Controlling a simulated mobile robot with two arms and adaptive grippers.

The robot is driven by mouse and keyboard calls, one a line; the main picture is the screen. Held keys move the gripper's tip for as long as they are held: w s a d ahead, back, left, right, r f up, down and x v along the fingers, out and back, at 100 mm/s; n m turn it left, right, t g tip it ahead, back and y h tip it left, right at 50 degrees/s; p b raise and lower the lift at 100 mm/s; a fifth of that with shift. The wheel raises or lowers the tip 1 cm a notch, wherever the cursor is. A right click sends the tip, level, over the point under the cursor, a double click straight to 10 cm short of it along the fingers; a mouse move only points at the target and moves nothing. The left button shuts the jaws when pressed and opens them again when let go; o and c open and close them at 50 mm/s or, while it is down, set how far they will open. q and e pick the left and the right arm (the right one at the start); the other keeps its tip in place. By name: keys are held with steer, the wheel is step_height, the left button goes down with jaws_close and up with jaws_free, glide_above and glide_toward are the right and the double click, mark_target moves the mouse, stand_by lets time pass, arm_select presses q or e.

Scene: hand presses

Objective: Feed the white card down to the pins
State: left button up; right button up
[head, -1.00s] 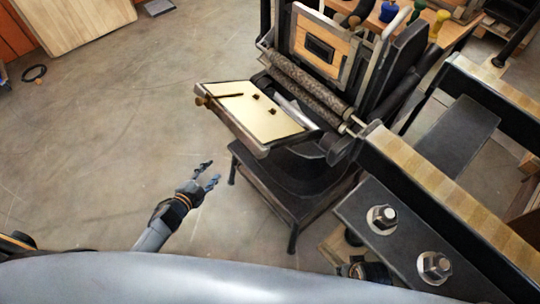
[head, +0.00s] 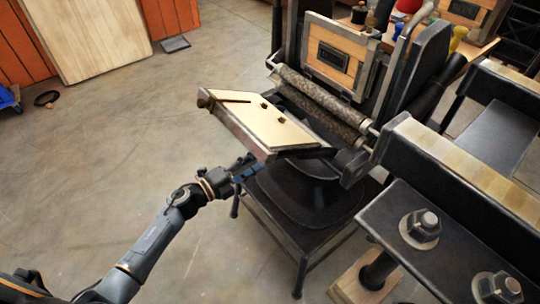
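The hand press has a tilted platen (head: 236,125) with a cream-coloured face (head: 262,122). Two small dark pins (head: 273,112) and a thin dark bar (head: 232,100) sit on this face. I cannot make out a separate white card on it or in a gripper. My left gripper (head: 249,168) is just below the platen's near edge, by the black stand. Its dark fingers are small and partly merge with the stand, so I cannot tell whether they are open or hold anything. My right gripper is not in view.
Dark rollers (head: 318,100) lie behind the platen, below a wooden block in a metal frame (head: 336,52). A heavy beam with large bolts (head: 424,226) fills the lower right.

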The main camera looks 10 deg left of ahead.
arm_select(q)
steer(key=shift+b+x, duration=0.35)
steer(key=shift+x, duration=2.2)
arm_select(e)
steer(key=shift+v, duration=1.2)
arm_select(q)
steer(key=shift+c, duration=0.5)
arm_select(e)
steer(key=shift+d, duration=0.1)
arm_select(q)
jaws_close()
